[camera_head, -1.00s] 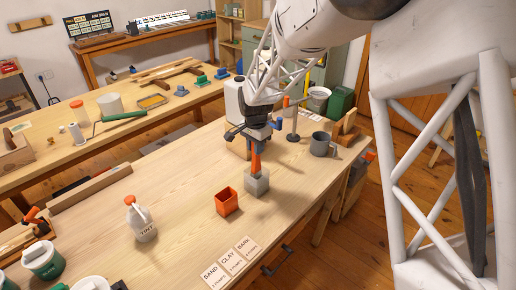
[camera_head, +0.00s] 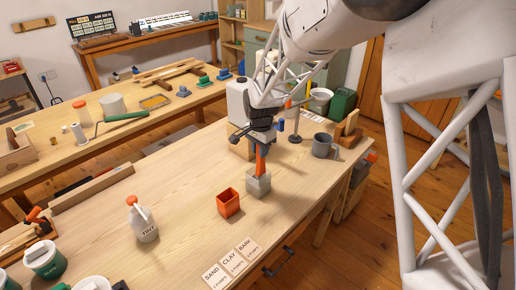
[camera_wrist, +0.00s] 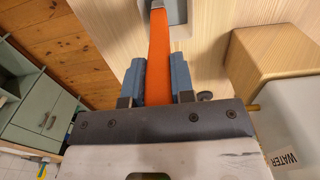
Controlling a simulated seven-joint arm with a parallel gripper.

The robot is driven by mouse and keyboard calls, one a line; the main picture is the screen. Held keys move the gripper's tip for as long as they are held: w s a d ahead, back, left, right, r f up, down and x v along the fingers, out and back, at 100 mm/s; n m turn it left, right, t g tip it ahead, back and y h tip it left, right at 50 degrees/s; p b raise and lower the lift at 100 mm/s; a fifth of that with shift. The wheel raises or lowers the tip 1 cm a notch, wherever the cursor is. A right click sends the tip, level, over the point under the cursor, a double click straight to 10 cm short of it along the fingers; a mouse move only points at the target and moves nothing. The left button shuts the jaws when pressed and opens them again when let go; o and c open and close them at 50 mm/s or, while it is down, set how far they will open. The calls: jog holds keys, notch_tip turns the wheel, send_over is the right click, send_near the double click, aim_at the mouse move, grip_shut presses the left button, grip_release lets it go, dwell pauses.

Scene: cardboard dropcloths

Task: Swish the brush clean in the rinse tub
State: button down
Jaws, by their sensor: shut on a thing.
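My gripper (camera_head: 261,140) is shut on the flat orange handle of the brush (camera_head: 261,160), which stands close to upright below it. In the wrist view the handle (camera_wrist: 160,55) runs between the two blue-grey fingers (camera_wrist: 160,85). The brush's lower end goes down into a small grey square tub (camera_head: 258,188) on the table. The tub also shows at the top of the wrist view (camera_wrist: 178,10). The bristles are hidden inside the tub, and I cannot see any water in it.
An orange square cup (camera_head: 229,204) stands just left of the tub. A grey mug (camera_head: 322,146) is at the right. A white water container (camera_head: 236,100) stands behind my gripper. A bottle marked TINT (camera_head: 143,222) and label cards (camera_head: 231,262) are nearer. The table's middle left is clear.

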jog(key=shift+w+a, duration=0.8)
jog(key=shift+s+d, duration=0.8)
jog(key=shift+w+a, duration=0.8)
jog(key=shift+r, duration=0.15)
